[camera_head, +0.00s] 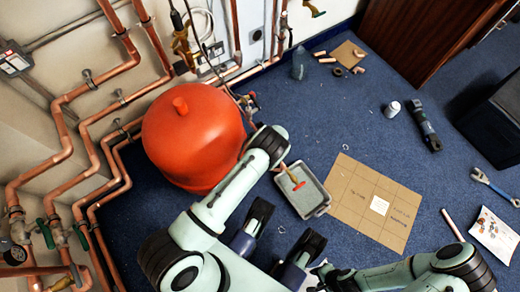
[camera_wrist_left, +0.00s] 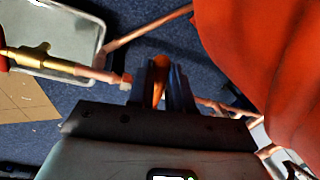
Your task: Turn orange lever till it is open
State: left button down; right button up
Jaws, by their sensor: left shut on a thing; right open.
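The orange lever (camera_wrist_left: 160,64) shows in the left wrist view as a narrow orange piece between the dark fingers of my left gripper (camera_wrist_left: 163,82). The fingers are closed on it. In the head view my left forearm hides this gripper and the lever, beside the red tank. How far the lever is turned cannot be told. My right gripper (camera_head: 286,228) is open and empty, low in the head view, well apart from the pipes.
The red tank (camera_head: 190,138) stands close beside my left arm. A grey tray (camera_head: 312,203) lies below an orange-handled fitting (camera_head: 292,178). A cardboard sheet (camera_head: 372,203) lies on the blue floor. Copper pipes (camera_head: 105,75) line the wall. Tools lie at the right.

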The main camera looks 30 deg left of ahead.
pick_arm(q)
jog(key=shift+w+d+n+g+h, duration=0.3)
jog(key=shift+w+d+n, duration=0.8)
jog(key=shift+n, duration=1.35)
jog(key=shift+w+d+n+g+h, duration=0.15)
jog(key=shift+w+d+n+g, duration=0.4)
jog(key=shift+d+n, duration=1.45)
jog(key=shift+w+d+n+g+h, duration=0.25)
jog(key=shift+w+d+n, duration=0.7)
jog(key=shift+n, duration=1.9)
jog(key=shift+w+a, duration=0.1)
jog(key=shift+w, duration=0.05)
jog(key=c, duration=1)
grip_release()
jog(key=shift+c, duration=0.2)
notch_tip(320, 180, up, 13)
jog(key=w+d+p, duration=0.1)
jog(key=w+p, duration=0.1)
jog(key=p, duration=0.1)
jog(key=shift+w, duration=0.15)
pick_arm(e)
jog(key=w+r+t, duration=0.2)
jog(key=w+r, duration=0.1)
jog(key=w, duration=0.3)
jog(key=shift+w+a+r, duration=0.15)
jog(key=shift+a+r, duration=0.1)
jog(key=shift+a, duration=0.15)
